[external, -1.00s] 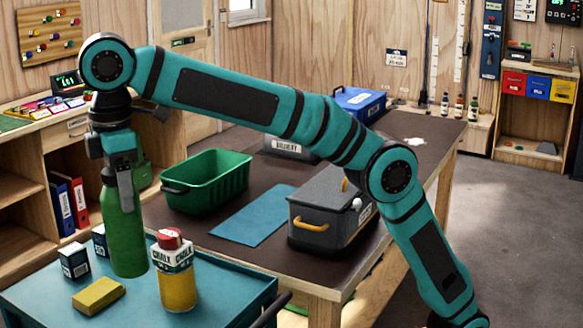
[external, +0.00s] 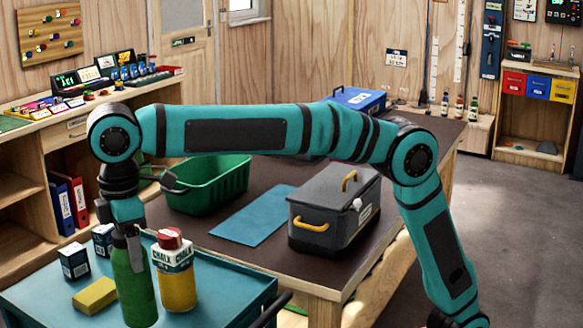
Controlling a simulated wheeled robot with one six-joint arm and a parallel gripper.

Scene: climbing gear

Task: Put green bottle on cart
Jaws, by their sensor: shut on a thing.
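The green bottle (external: 134,287) is upright over the front part of the teal cart (external: 222,285), just left of the chalk bottle. My gripper (external: 127,236) is shut on the bottle's neck from above. The bottle's base is low, near the cart top; I cannot tell whether it touches the surface. Part of the bottle's top is hidden by the gripper.
On the cart stand a yellow chalk bottle (external: 177,285) with a red cap, a yellow sponge-like block (external: 95,295) and small dark boxes (external: 74,262). Behind is a table with a green basket (external: 215,190), a blue mat (external: 253,215) and a grey toolbox (external: 333,220).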

